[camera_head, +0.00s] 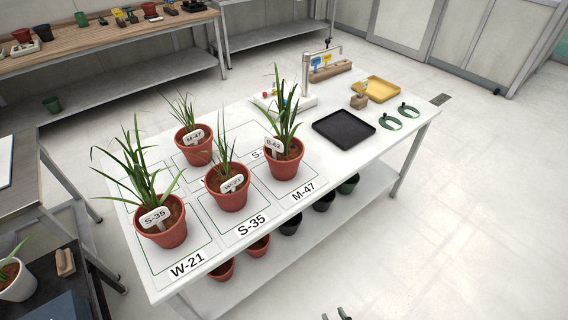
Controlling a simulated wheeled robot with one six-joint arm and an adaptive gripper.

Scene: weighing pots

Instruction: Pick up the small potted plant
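Several plants in terracotta pots stand on the white table. The plant labelled S-35 (160,229) is at the front left and looks large. A plant with a hard-to-read label (229,197) is in the middle. The plant labelled M-47 (195,153) is behind it and looks smallest. A taller plant labelled B-62 (284,165) is on the right. Another small plant in a white pot (18,284) is at the lower left edge. The tips of my gripper (335,315) show at the bottom edge, apart, with nothing visible between them, far from the pots. Most of the gripper is out of frame.
The white table (345,172) has outlined squares marked W-21, S-35 and M-47. A black tray (344,129), a yellow tray (375,88), green rings (388,123) and a scale-like stand (305,85) are at its right. Empty pots sit on its lower shelf. Floor at right is clear.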

